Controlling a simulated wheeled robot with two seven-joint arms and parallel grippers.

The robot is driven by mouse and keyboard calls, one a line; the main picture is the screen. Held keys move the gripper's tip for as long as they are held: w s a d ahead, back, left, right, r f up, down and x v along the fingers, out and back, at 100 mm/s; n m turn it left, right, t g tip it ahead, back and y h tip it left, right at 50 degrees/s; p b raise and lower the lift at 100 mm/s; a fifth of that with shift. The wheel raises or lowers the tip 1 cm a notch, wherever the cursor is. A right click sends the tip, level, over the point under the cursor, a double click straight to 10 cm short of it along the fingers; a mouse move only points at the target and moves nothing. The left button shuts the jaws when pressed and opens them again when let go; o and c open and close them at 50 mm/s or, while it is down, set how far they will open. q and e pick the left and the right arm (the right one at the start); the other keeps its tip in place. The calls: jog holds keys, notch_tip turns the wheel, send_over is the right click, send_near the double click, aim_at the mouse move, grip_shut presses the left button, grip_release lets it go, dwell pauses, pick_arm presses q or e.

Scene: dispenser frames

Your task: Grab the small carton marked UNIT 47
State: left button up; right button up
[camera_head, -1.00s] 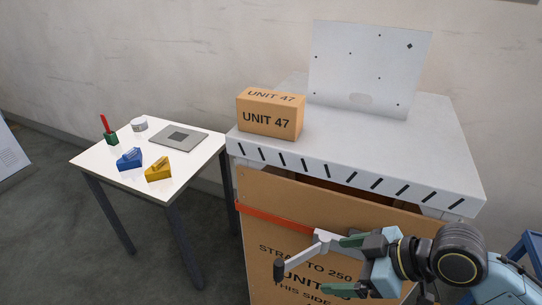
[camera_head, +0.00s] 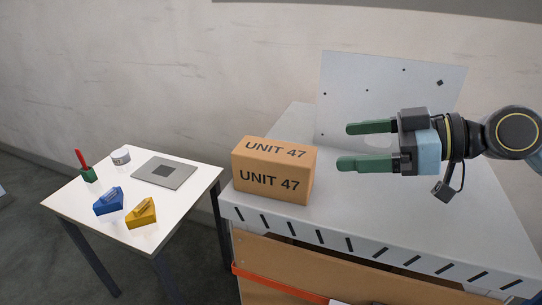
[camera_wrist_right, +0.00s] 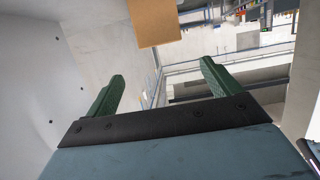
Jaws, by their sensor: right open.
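The small carton marked UNIT 47 (camera_head: 273,170) is a brown box standing on the left end of the grey-white bench top. It also shows in the right wrist view at the top edge (camera_wrist_right: 155,22), beyond and between the fingers. My right gripper (camera_head: 352,146) is open and empty, with green fingers pointing left toward the carton. It is to the right of the carton and apart from it, in front of the upright panel. In the right wrist view its fingers (camera_wrist_right: 160,84) are spread with nothing between them. My left gripper is not in view.
The grey-white bench top (camera_head: 400,230) has slots along its front edge and an upright holed panel (camera_head: 345,80) at the back. A white side table (camera_head: 130,215) at left holds a blue wedge (camera_head: 108,201), a yellow wedge (camera_head: 141,213) and other small items. The bench right of the carton is clear.

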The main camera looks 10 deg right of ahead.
aim_at(282, 151)
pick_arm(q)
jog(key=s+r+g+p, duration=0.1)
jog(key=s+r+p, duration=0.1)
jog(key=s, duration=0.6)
pick_arm(e)
jog(key=p+x, duration=0.2)
jog(key=x, duration=0.5)
jog(key=shift+a, duration=0.3)
jog(key=shift+w+a+f, duration=0.1)
jog(key=shift+w+a, duration=0.05)
jog(key=shift+a, duration=0.15)
jog(key=p+x, duration=0.2)
jog(key=x, duration=0.2)
jog(key=shift+a, duration=0.1)
jog(key=shift+w+a+f, duration=0.1)
jog(key=shift+a+f, duration=0.1)
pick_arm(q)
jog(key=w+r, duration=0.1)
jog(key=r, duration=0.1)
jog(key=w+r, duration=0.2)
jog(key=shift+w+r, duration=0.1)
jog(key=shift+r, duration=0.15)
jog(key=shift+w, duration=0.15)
pick_arm(e)
jog(key=shift+r, duration=0.1)
jog(key=c, duration=1.4)
